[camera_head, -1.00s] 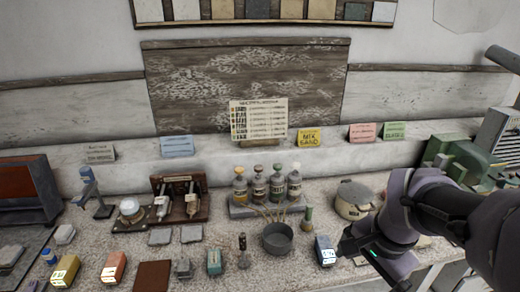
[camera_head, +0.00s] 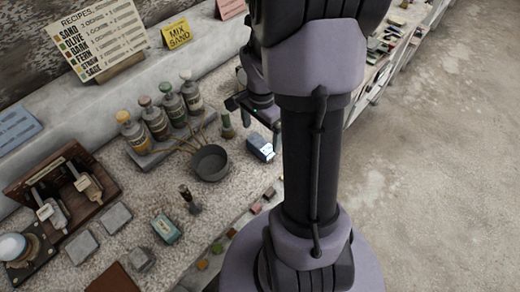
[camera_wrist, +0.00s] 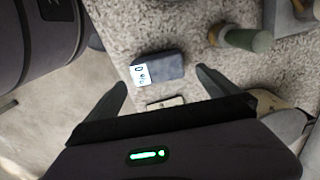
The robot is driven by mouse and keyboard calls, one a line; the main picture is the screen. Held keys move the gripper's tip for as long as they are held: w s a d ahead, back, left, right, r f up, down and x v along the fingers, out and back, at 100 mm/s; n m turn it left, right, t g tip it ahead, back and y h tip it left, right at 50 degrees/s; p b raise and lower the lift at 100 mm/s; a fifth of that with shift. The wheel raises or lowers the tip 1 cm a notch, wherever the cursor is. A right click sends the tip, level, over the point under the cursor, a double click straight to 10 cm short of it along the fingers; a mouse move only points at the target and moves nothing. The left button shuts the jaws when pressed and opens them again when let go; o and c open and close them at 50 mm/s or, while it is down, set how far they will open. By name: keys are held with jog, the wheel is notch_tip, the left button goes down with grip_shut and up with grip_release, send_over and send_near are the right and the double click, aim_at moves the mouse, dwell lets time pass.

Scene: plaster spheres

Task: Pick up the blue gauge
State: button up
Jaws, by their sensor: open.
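The blue gauge (camera_head: 260,147) is a small blue-grey box with a white marked face. It rests on the speckled counter (camera_head: 232,187) near its front edge. In the wrist view the gauge (camera_wrist: 168,66) lies just beyond the fingertips, between their lines, its white face to the left. My gripper (camera_head: 254,117) is open and empty above the counter, close to the gauge. Its two dark fingers (camera_wrist: 162,82) stand apart in the wrist view. I cannot tell the exact height of the gripper over the gauge. My arm covers the counter to the right in the head view.
A small pale item (camera_wrist: 165,103) lies near the gauge. A teal box (camera_head: 166,229) is farther left. Open floor (camera_head: 440,170) is at right.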

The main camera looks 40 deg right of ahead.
aim_at(261, 143)
jog(key=f+b, duration=0.2)
jog(key=f, duration=0.1)
jog(key=f+b, duration=0.1)
jog(key=f, duration=0.1)
jog(key=shift+s+a+f, duration=0.2)
jog(key=shift+a, duration=0.05)
jog(key=shift+r, duration=0.15)
jog(key=c, duration=1.5)
notch_tip(261, 143, up, 4)
jog(key=p, duration=0.3)
jog(key=shift+s, duration=0.1)
jog(key=shift+s+d+r+p, duration=0.15)
jog(key=shift+s+p, duration=0.05)
jog(key=shift+s, duration=2.4)
jog(key=shift+s+d+r+p, duration=0.15)
jog(key=shift+s+r, duration=0.05)
jog(key=shift+s, duration=2.45)
jog(key=shift+s+d+r+p, duration=0.15)
jog(key=shift+s+p, duration=0.05)
jog(key=shift+s, duration=2.4)
